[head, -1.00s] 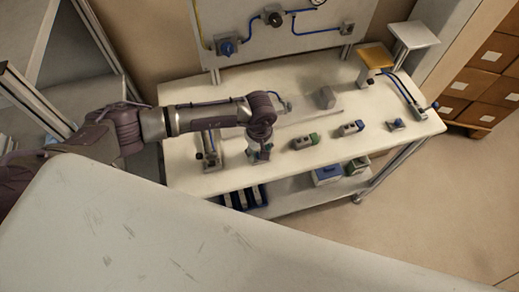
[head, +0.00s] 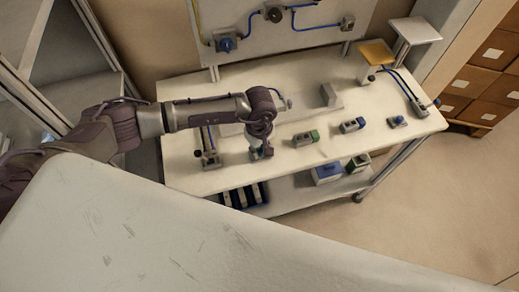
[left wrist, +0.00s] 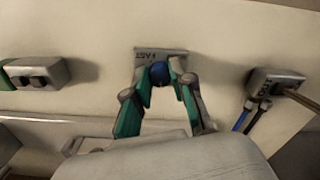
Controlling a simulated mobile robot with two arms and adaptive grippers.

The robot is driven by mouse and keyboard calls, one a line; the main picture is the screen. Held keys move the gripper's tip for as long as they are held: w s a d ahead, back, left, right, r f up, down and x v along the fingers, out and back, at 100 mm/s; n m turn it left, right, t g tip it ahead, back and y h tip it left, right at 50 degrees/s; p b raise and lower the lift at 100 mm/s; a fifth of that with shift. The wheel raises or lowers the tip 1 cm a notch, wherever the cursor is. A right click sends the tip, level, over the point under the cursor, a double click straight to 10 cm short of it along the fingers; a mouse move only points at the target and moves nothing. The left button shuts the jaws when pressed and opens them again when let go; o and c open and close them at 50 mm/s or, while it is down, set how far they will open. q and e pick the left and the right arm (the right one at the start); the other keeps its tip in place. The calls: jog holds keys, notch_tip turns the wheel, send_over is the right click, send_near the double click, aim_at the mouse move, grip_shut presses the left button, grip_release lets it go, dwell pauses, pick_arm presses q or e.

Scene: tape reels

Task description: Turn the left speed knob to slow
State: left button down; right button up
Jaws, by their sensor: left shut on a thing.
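The left speed knob (left wrist: 159,73) is a round blue knob on a small grey plate (left wrist: 146,52). Lettering on the plate appears upside down in the left wrist view and seems to read FAST. My left gripper (left wrist: 168,75) is shut on the knob, its two teal-padded fingers on either side of it. In the head view the left gripper (head: 262,151) points down at the table's front edge area and mostly hides the knob. The knob's pointer direction cannot be made out. My right gripper is not in view.
On the white table (head: 220,180) are a green-ended grey switch box (head: 303,138), a blue-ended one (head: 352,125), and another blue knob (head: 397,121) at right. A lever fixture (head: 210,159) stands left of the gripper. An upright panel (head: 290,35) stands behind.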

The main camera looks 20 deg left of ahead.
pick_arm(q)
jog(key=n+b, duration=0.4)
jog(key=n, duration=0.1)
jog(key=shift+w+f, duration=0.1)
jog(key=shift+f, duration=0.1)
jog(key=n+b, duration=0.3)
jog(key=n, duration=0.1)
jog(key=shift+n+b, duration=0.35)
jog(key=shift+n, duration=0.05)
jog(key=n+b, duration=0.3)
jog(key=n, duration=0.2)
jog(key=shift+b, duration=0.4)
jog(key=n+b, duration=0.2)
jog(key=n, duration=0.3)
jog(key=shift+r, duration=0.2)
jog(key=shift+n+b, duration=0.3)
jog(key=c, duration=1)
grip_release()
